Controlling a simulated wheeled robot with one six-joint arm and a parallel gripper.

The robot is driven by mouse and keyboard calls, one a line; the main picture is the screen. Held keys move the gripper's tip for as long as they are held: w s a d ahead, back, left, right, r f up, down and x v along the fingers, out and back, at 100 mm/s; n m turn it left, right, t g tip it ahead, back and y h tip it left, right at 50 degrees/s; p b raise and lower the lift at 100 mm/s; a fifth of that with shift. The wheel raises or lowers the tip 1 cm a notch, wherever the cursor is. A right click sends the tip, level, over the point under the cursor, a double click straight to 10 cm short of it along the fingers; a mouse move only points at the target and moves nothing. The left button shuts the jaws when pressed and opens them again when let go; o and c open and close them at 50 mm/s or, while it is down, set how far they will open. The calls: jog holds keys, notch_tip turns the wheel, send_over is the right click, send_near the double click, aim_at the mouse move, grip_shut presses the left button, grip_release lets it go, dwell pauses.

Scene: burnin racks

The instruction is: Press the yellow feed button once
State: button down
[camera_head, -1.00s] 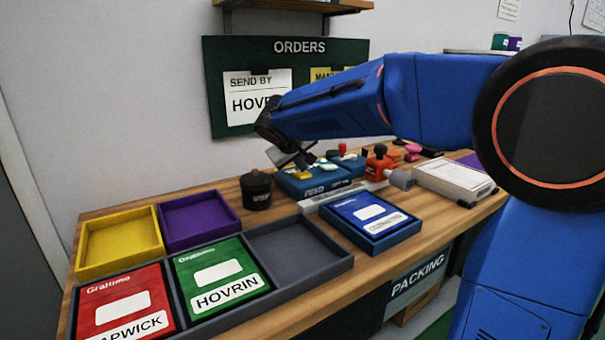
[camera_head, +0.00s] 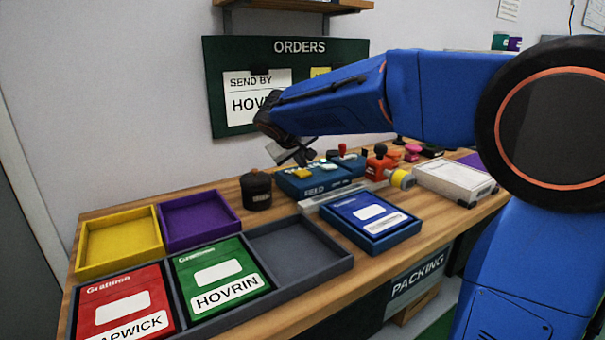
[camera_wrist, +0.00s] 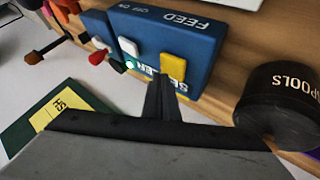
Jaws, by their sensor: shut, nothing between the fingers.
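The yellow feed button (camera_wrist: 173,67) sits on a blue box (camera_wrist: 205,50) lettered FEED. In the head view the button (camera_head: 302,173) shows on top of the blue box (camera_head: 318,186). My gripper (camera_wrist: 160,82) is shut and empty, its fingertips beside the button's near edge in the wrist view. In the head view my gripper (camera_head: 303,156) is just above the button; the gap looks small, and I cannot tell whether they touch. A white button (camera_wrist: 128,47), a small green light (camera_wrist: 130,65) and a red-knobbed lever (camera_wrist: 97,57) are beside the yellow button.
A black spools pot (camera_head: 256,191) stands left of the box. A blue tray (camera_head: 376,237) lies in front, and an orange device (camera_head: 378,166) with a yellow-ended cylinder (camera_head: 402,179) stands right. The orders board (camera_head: 223,110) is behind. Several trays fill the left of the bench.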

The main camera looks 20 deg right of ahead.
aim_at(301, 174)
jog(key=shift+r, duration=0.25)
jog(key=shift+r, duration=2.45)
jog(key=shift+s+a, duration=0.1)
